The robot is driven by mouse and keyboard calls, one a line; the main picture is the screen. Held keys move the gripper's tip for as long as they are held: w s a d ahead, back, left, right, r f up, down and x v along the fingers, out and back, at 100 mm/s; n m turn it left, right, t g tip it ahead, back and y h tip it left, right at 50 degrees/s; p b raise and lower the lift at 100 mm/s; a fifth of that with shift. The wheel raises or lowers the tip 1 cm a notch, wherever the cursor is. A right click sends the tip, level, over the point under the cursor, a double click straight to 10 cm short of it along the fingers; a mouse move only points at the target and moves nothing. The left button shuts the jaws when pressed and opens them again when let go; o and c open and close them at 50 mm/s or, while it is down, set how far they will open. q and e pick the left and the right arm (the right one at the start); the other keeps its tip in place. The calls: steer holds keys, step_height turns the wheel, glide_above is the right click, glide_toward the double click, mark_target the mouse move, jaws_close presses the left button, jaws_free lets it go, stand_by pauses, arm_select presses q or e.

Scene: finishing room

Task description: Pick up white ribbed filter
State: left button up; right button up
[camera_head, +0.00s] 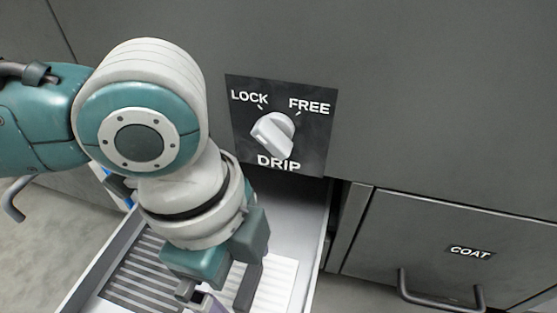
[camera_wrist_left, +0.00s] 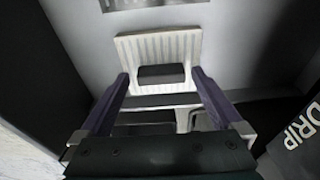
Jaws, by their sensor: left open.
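The white ribbed filter (camera_head: 278,282) lies in the open drawer (camera_head: 318,258), partly hidden behind my left gripper (camera_head: 226,298) in the head view. In the left wrist view the filter (camera_wrist_left: 158,46) is a pale ribbed panel with a dark block or opening at its middle. My left gripper (camera_wrist_left: 160,76) is open there, its purple fingers spread to either side of the dark part. I cannot tell whether the fingers touch the filter. My right gripper is not in view.
A knob (camera_head: 273,134) on a dark plate marked LOCK, FREE and DRIP sits on the cabinet front above the drawer. A dark slotted grille (camera_head: 143,274) lies in the drawer's left part. A closed COAT drawer (camera_head: 425,245) with a bar handle (camera_head: 440,303) is at right.

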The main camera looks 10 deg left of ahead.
arm_select(q)
steer(key=shift+w, duration=0.1)
steer(key=shift+f, duration=0.1)
steer(key=c, duration=1.3)
